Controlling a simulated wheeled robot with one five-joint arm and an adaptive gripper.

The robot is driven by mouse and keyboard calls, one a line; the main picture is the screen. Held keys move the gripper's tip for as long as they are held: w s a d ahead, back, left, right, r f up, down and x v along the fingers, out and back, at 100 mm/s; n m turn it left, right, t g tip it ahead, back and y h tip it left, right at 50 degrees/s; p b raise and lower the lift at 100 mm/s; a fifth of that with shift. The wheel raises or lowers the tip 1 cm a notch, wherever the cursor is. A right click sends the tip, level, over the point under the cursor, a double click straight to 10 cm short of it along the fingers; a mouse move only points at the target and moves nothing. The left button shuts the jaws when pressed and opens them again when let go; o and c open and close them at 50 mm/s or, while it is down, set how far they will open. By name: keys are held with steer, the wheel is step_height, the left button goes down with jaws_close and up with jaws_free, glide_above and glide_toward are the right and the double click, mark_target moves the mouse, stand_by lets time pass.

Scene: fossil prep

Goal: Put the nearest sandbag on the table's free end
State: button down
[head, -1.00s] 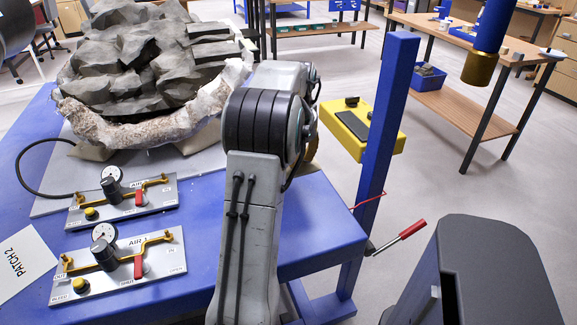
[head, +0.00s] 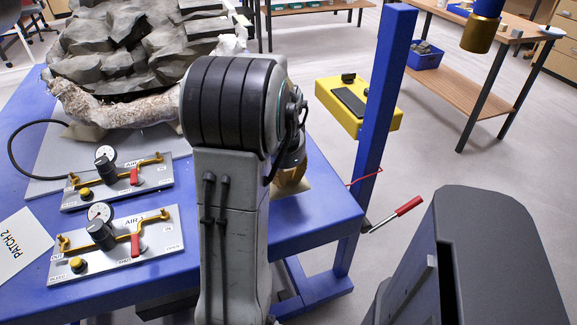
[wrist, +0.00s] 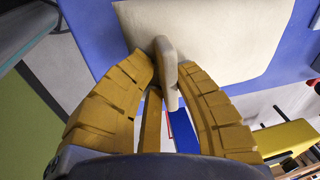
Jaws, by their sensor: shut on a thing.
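The sandbag (wrist: 215,35) is a pale cream bag that fills the upper middle of the wrist view, over or on the blue table (wrist: 92,40). My gripper (wrist: 165,62) has its yellow ribbed fingers closed around the bag's upright tab. Whether the bag touches the tabletop I cannot tell. In the head view my gripper (head: 290,178) is mostly behind my arm, above the near right end of the blue table (head: 325,215). Only a small tan edge of the sandbag shows there. The tabletop around it is bare.
A big grey fossil block (head: 130,50) in a plaster jacket (head: 120,108) lies on the table's left part. Two air valve panels (head: 120,245) and a PATCH2 card (head: 18,248) are in front. A blue post (head: 378,120) with a yellow box (head: 350,105) stands at the right corner.

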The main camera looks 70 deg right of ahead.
mark_target(287, 188)
steer(key=shift+a+f, duration=0.1)
steer(key=shift+f, duration=0.1)
steer(key=shift+f+p, duration=0.3)
steer(key=shift+f, duration=1.5)
steer(key=c, duration=1.1)
jaws_free()
steer(key=shift+a+f, duration=0.1)
